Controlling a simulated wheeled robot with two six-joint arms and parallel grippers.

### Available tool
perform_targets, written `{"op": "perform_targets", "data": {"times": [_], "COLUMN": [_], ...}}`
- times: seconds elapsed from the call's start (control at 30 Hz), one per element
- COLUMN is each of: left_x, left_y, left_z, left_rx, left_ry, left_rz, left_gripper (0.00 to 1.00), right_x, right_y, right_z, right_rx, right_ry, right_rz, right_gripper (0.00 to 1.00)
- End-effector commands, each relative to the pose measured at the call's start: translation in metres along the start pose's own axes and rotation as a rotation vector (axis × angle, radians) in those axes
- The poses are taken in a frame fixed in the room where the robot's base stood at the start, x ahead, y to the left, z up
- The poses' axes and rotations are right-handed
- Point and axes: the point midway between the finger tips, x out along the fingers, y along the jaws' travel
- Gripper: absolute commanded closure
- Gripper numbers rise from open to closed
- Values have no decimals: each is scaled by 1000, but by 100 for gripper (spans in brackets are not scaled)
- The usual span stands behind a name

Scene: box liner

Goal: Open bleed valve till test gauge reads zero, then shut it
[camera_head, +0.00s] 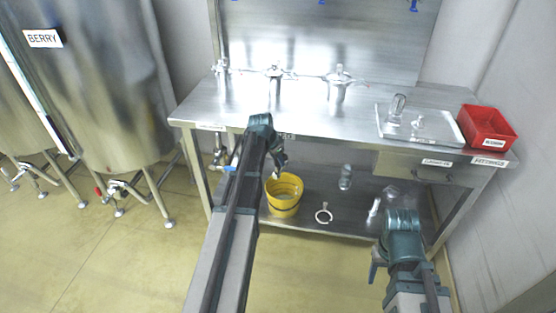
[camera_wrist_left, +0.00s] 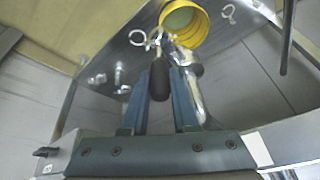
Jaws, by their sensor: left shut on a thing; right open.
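My left gripper (camera_head: 279,160) is below the front edge of the steel bench, above the yellow bucket and partly hidden by my arm. In the left wrist view its blue fingers are shut on a black handle (camera_wrist_left: 160,80). A shiny metal fitting (camera_wrist_left: 155,41) lies just beyond the handle, and a metal pipe (camera_wrist_left: 192,97) runs beside the fingers. I take this to be the bleed valve. I cannot pick out the test gauge or its reading. My right gripper (camera_head: 378,268) is open and apart from everything, in front of the bench at the lower right.
The yellow bucket (camera_head: 284,205) stands on the lower shelf with a metal clamp ring (camera_head: 323,213) and clear jars (camera_head: 345,178) to its right. The bench top (camera_head: 300,112) carries metal fittings, a tray (camera_head: 455,143) and a red bin (camera_head: 488,134). Tanks (camera_head: 105,85) stand left.

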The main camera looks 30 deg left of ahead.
Motion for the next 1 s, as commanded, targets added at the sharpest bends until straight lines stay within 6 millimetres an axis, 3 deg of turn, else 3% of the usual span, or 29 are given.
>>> {"op": "perform_targets", "data": {"times": [0.37, 0.63, 1.0], "left_x": [1, 6, 27], "left_y": [2, 14, 38], "left_z": [0, -6, -15], "left_rx": [9, 62, 182], "left_ry": [-13, -94, -285], "left_rz": [-14, -120, -378], "left_gripper": [100, 100, 100], "right_x": [0, 0, 29], "right_y": [0, 0, -3], "right_z": [0, 0, -2], "right_rx": [0, 0, 0], "right_ry": [0, 0, 0], "right_rz": [0, 0, 0], "right_gripper": [43, 43, 43]}}
